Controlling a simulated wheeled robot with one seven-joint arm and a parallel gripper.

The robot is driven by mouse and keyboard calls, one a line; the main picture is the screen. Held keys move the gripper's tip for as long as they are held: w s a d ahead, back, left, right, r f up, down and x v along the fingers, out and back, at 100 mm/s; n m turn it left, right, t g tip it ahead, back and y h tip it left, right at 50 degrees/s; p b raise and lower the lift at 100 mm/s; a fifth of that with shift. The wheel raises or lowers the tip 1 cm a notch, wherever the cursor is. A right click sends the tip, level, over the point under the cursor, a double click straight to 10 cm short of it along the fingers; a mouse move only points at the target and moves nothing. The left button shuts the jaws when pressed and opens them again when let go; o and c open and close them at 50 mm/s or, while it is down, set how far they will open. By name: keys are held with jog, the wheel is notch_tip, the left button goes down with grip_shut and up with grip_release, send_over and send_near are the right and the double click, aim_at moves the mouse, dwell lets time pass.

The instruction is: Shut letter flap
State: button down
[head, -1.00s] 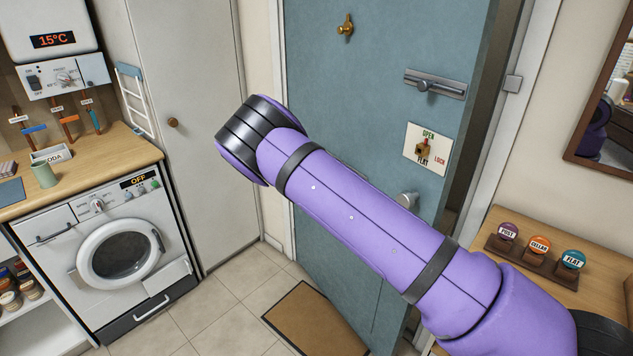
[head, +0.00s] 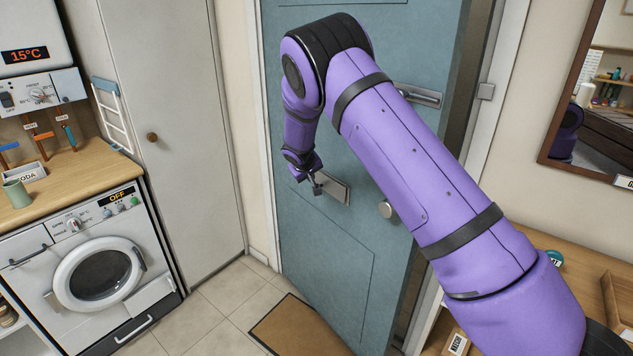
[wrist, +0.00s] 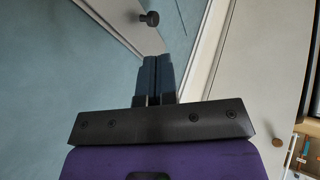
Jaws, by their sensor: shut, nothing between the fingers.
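The letter flap (head: 338,190) is a grey metal plate low on the blue-green door (head: 345,240). My gripper (head: 317,190) is at the left end of this plate in the head view. It is shut and empty. Whether it touches the plate, and how far the flap stands open, I cannot tell. In the wrist view, my dark shut fingers (wrist: 161,62) point towards a pale plate (wrist: 118,22), which looks like the letter flap. A dark round knob (wrist: 149,18) stands out from it, just beyond the fingertips.
A lever handle (head: 418,95) and a round knob (head: 386,209) are on the door, right of my gripper. The door stands ajar at its right edge. A doormat (head: 290,328) lies below. A tall cupboard (head: 185,130) and a washing machine (head: 95,275) stand left.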

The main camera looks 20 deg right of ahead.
send_near(324, 187)
notch_tip(324, 187, down, 4)
jog(key=a, duration=0.2)
jog(key=shift+w+d+f, duration=0.2)
jog(key=shift+w+d, duration=0.5)
jog(key=shift+d, duration=0.2)
jog(key=shift+w+d+f, duration=0.15)
jog(key=shift+w+d, duration=0.55)
jog(key=shift+d, duration=0.15)
jog(key=shift+d, duration=0.1)
